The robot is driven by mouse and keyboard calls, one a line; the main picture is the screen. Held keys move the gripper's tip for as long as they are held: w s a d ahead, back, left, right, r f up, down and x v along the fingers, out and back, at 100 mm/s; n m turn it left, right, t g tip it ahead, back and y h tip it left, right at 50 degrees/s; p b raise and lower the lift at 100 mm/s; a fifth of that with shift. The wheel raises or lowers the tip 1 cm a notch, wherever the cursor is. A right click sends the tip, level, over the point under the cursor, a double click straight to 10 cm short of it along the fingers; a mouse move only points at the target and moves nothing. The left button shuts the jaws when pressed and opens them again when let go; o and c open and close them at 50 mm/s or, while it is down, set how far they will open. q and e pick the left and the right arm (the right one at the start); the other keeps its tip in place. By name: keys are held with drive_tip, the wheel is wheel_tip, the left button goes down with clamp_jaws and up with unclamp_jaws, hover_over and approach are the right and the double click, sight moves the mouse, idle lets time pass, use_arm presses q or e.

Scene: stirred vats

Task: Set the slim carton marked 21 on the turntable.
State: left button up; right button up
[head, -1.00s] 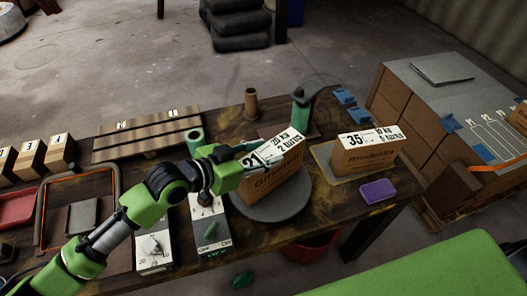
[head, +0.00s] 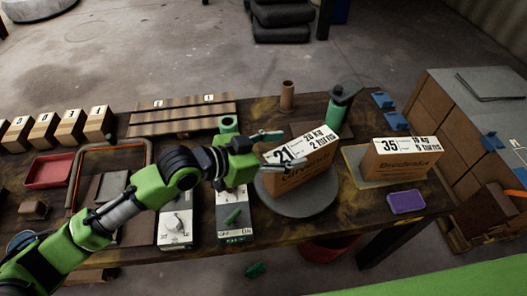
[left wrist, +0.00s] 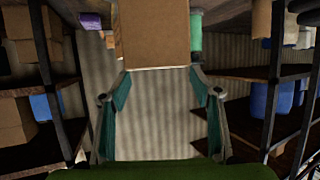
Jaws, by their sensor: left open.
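The slim carton marked 21 (head: 305,178) is a brown box with a white label on top. It stands upright on the round grey turntable (head: 292,207) in the head view, turned at an angle. My left gripper (head: 278,149) is open at the carton's left end, its fingers spread and partly in front of the label. In the left wrist view the carton (left wrist: 156,35) shows beyond the open fingertips, with nothing between the fingers. Whether a finger still touches it cannot be told. My right gripper is not in view.
A carton marked 35 (head: 402,166) stands on a tan board right of the turntable, behind a purple block (head: 406,202). A green cylinder (head: 229,124) and a crank-topped green post (head: 338,105) stand behind. Switch boxes (head: 233,203) lie to the left.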

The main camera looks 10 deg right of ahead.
use_arm(q)
drive_tip(key=v, duration=0.8)
drive_tip(key=shift+a+b, duration=0.2)
drive_tip(key=shift+b, duration=0.2)
drive_tip(key=shift+s+r, duration=0.1)
idle(1.1)
